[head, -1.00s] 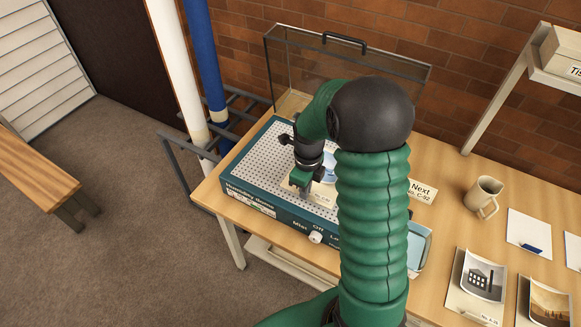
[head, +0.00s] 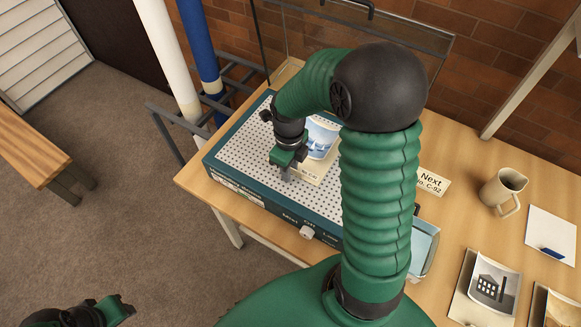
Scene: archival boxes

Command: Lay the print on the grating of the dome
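The print (head: 322,138), a blue-and-white picture on a cream mount, is over the dome's perforated grating (head: 246,152), towards its right part. My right arm covers its right side. It looks flat on or just above the grating. My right gripper (head: 286,176) points down at the mount's near left corner; whether its fingers are closed on it cannot be made out. The dome base (head: 268,206) is a dark teal box with a front knob, and its clear lid (head: 447,45) stands open behind. My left gripper (head: 122,310) is at the bottom left, away from the table; its fingers are unclear.
A card reading "Next" (head: 433,182) stands right of the base. Further right are a mug (head: 503,191), a white sheet with a blue object (head: 551,236), and two other prints, one of a building (head: 492,287). White and blue poles stand to the left.

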